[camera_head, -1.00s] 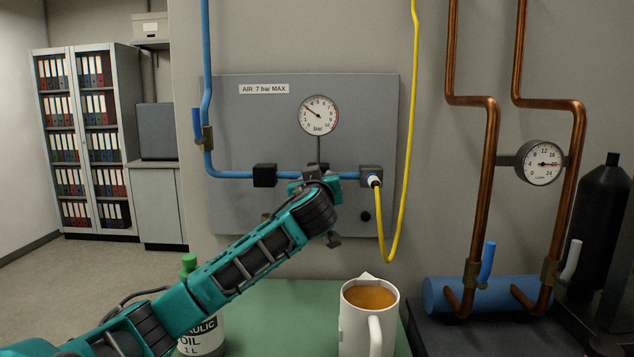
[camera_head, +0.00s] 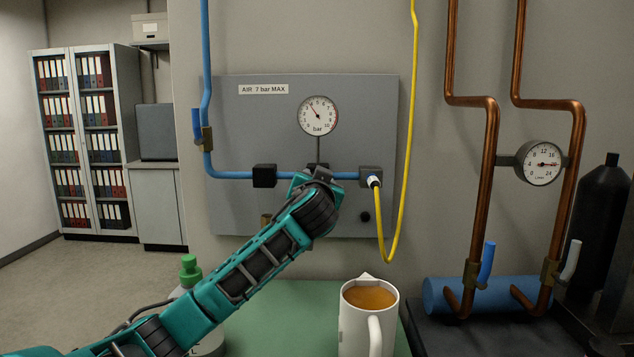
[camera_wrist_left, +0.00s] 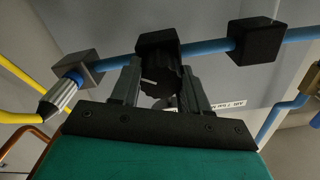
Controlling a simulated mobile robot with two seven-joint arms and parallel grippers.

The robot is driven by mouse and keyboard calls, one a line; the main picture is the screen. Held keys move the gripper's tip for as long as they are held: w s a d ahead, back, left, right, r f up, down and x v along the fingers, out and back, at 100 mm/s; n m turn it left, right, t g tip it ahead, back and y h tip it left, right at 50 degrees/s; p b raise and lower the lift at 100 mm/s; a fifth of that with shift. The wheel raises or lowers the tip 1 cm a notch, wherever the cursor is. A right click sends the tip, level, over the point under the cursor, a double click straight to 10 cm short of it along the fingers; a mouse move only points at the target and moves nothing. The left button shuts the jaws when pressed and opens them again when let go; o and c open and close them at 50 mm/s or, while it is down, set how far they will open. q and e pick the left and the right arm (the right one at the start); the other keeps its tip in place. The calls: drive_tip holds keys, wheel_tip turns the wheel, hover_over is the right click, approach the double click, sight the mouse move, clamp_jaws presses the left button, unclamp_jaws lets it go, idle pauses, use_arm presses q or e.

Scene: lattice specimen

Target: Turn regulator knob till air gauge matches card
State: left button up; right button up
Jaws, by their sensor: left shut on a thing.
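The regulator knob (camera_wrist_left: 160,75), dark and ribbed, hangs under a black block on the blue air pipe in the left wrist view. My left gripper (camera_wrist_left: 163,88) is shut on it, one finger on each side. In the head view my wrist hides the knob and fingers. The round white air gauge (camera_head: 318,116), marked bar, stands above on a stem; its needle points up and left, at roughly 4. A white card (camera_head: 263,89) on the panel reads "AIR 7 bar MAX". My right gripper is not in view.
A yellow hose (camera_head: 408,150) hangs right of my wrist. Copper pipes (camera_head: 487,150) and another gauge (camera_head: 542,163) are further right.

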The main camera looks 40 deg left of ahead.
use_arm(q)
drive_tip(key=shift+m, duration=1.1)
drive_tip(key=o, duration=1)
drive_tip(key=shift+d, duration=0.1)
drive_tip(key=b+v, duration=0.1)
drive_tip(key=v, duration=1.1)
drive_tip(key=shift+s+d+b, duration=0.25)
drive_tip(key=shift+s+b, duration=0.05)
